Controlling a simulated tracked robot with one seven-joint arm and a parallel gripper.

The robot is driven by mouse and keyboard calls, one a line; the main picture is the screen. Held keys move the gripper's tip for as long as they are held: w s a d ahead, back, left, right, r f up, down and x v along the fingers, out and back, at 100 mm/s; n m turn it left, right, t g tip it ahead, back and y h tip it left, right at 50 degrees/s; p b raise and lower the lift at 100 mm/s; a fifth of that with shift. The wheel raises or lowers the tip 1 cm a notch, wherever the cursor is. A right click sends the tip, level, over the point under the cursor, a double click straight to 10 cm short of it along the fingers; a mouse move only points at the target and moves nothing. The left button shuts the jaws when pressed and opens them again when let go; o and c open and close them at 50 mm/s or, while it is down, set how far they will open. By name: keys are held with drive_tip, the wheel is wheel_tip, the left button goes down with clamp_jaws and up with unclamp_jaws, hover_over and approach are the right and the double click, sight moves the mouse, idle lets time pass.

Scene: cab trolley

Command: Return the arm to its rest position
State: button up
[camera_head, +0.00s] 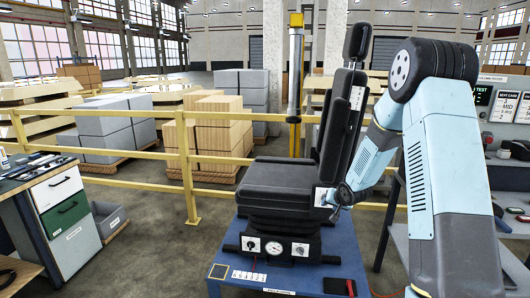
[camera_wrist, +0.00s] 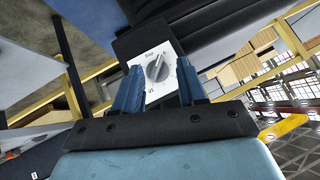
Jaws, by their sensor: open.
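My arm reaches down from the right in the head view to the side of a black cab seat (camera_head: 280,180). My gripper (camera_head: 335,198) is at the right side of the seat base, and its fingertips are small and partly unclear there. In the wrist view my gripper (camera_wrist: 160,90) has two blue fingers standing apart. Between and beyond them is a white panel with a grey rotary knob (camera_wrist: 157,68) and printed marks. I cannot tell whether the fingers touch the knob. Nothing is visibly held.
The seat stands on a blue trolley (camera_head: 225,258) with dials and a small label strip at its front. A yellow railing (camera_head: 180,150) runs behind. A workbench with drawers (camera_head: 65,205) stands left, and a grey side bench (camera_head: 480,205) stands right.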

drive_tip(key=s+r+n+g+h, duration=0.1)
drive_tip(key=s+r+h, duration=0.1)
drive_tip(key=s+r, duration=0.8)
drive_tip(key=s+r+h, duration=0.1)
drive_tip(key=s+r, duration=0.8)
drive_tip(key=r, duration=0.4)
drive_tip(key=s+a+r+n+g, duration=0.1)
drive_tip(key=s+r, duration=0.2)
drive_tip(key=s, duration=1)
drive_tip(key=s+a+r+n+g+y, duration=0.1)
drive_tip(key=s+r, duration=0.2)
drive_tip(key=s, duration=1)
drive_tip(key=shift+s+a, duration=0.2)
drive_tip(key=shift+s, duration=0.15)
drive_tip(key=shift+c, duration=0.3)
